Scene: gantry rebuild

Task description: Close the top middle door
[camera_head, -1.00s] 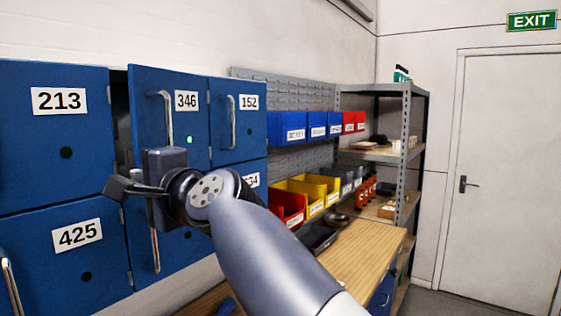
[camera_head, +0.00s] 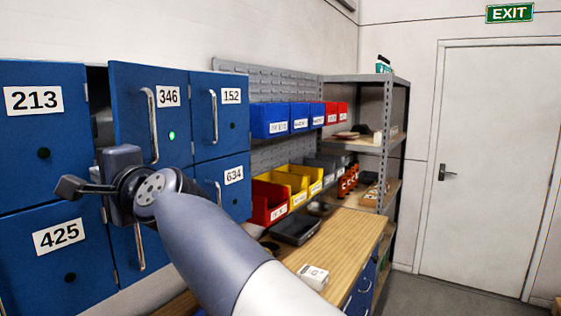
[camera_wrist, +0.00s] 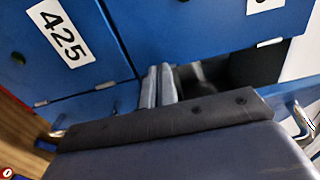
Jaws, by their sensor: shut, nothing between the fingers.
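The top middle door (camera_head: 125,105), labelled 346, stands ajar in the head view. A dark gap shows along its left edge, beside door 213. It has an upright silver handle (camera_head: 153,125) and a green light. My gripper (camera_head: 70,187) is in front of the lockers, below and left of this door, with its fingers pointing left near door 425. In the wrist view, the fingers (camera_wrist: 157,86) are together and empty, close to the blue fronts and a dark opening. Whether they touch a door I cannot tell. My wrist hides the door's lower left part.
Doors 213 (camera_head: 60,130), 425 (camera_head: 25,275), 152 (camera_head: 205,90) and 634 (camera_head: 215,195) surround it and look shut. A wooden workbench (camera_head: 345,240) with bins above stands to the right. Grey shelving (camera_head: 390,130) and a white door (camera_head: 490,160) are farther right.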

